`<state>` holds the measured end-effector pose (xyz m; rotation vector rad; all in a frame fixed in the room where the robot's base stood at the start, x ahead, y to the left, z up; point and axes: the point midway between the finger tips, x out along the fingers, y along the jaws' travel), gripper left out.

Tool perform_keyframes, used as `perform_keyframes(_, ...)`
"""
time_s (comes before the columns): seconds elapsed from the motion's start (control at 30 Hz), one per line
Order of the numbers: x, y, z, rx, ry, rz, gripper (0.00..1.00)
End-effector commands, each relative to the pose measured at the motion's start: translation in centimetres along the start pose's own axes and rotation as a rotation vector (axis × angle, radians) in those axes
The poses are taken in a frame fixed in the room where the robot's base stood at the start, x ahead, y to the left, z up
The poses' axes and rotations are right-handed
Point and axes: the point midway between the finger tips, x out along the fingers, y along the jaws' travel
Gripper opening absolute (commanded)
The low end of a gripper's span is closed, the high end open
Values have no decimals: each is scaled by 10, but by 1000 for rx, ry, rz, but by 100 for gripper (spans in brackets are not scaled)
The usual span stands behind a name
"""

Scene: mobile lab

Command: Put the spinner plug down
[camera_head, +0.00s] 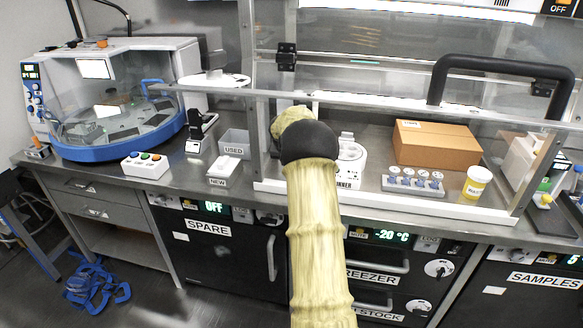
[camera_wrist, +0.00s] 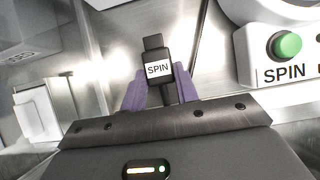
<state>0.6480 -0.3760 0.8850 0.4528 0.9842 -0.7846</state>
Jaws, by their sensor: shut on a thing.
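The spinner plug (camera_wrist: 157,70) is a small black plug with a white SPIN label, with its cable running down behind my gripper. My gripper (camera_wrist: 160,85) has its two purple fingers shut on it in the wrist view. A white box with a green button (camera_wrist: 287,44) and the word SPIN is on the right there, apart from the plug. In the head view my arm hides my gripper and the plug. The white spinner (camera_head: 350,163), its label partly covered, stands just right of my arm.
A grey USED bin (camera_head: 235,141) and a white NEW box (camera_head: 224,168) stand left of my arm. A cardboard box (camera_head: 437,146), a rack of blue-capped tubes (camera_head: 412,184) and a yellow jar (camera_head: 476,183) are to the right. A glass sash frame (camera_head: 380,103) spans the bench.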

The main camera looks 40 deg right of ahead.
Motion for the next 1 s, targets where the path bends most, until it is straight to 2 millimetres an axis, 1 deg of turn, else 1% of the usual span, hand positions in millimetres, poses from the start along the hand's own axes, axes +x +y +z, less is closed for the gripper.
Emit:
perform_keyframes(0.03,7,0,-4,-1,0,0,7)
perform_keyframes(0.1,10,-1,-6,1,-1,-1,7)
perform_keyframes(0.4,11,-1,-6,2,-2,0,7)
perform_keyframes(0.87,21,-1,-12,1,0,0,7)
perform_keyframes(0.9,21,0,-12,1,-1,0,34)
perform_keyframes(1.0,21,0,-12,1,-1,0,52)
